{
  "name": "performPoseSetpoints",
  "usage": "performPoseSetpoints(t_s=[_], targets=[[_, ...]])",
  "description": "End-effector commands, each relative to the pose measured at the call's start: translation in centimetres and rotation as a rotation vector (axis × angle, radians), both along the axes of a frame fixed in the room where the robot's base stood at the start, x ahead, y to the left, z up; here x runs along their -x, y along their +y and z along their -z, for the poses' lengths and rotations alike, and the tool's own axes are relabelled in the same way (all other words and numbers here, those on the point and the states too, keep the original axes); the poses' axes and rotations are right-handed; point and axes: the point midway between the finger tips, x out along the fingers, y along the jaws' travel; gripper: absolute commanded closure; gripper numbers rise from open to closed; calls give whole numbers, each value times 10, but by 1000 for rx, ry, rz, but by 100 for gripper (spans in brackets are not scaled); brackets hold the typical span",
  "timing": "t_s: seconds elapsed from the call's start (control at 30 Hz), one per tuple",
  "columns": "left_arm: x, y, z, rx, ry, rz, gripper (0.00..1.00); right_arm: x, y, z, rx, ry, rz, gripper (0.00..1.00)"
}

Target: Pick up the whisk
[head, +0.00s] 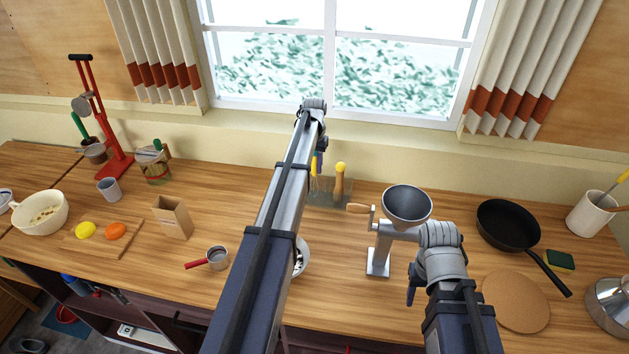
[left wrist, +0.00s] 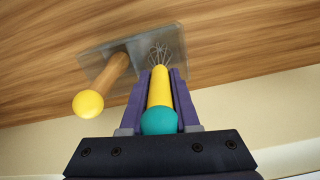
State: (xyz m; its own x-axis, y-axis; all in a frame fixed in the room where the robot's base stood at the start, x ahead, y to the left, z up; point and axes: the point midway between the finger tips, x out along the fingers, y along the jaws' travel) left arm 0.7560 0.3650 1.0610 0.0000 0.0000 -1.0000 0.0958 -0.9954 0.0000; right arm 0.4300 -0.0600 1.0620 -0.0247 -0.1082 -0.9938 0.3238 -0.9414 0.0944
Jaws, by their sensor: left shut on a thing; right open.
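The whisk (left wrist: 160,88) has a yellow handle with a teal end and thin wire loops. In the left wrist view it is between the purple fingers of my left gripper (left wrist: 162,78), which is shut on its handle. Its wires are over the grey plate (left wrist: 172,45); I cannot tell whether they touch it. In the head view my left arm hides most of the whisk (head: 315,184). My right gripper (head: 411,292) is open at the front right, left of the round board, mostly hidden by its own wrist.
A wooden-handled tool with a yellow end (head: 339,182) stands on the plate, close beside the whisk. A grinder with a grey funnel (head: 407,206) stands to the right, near my right wrist. A black pan (head: 508,225) and round board (head: 515,301) lie further right.

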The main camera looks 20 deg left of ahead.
Motion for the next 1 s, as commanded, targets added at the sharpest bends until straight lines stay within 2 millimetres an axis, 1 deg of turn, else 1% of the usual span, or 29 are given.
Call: performPoseSetpoints(t_s=[0.03,0.13,0.67,0.87,1.0], targets=[[0,0,0,0,0,0,89,0,0,0,0,0,0,49],[0,0,0,0,0,0,100,0,0,0,0,0,0,49],[0,0,-2,0,0,0,100,0,0,-2,0,0,0,49],[0,0,-15,0,0,0,100,0,0,-15,-1,0,3,49],[0,0,-32,0,0,0,100,0,0,-32,-1,0,6,49]])
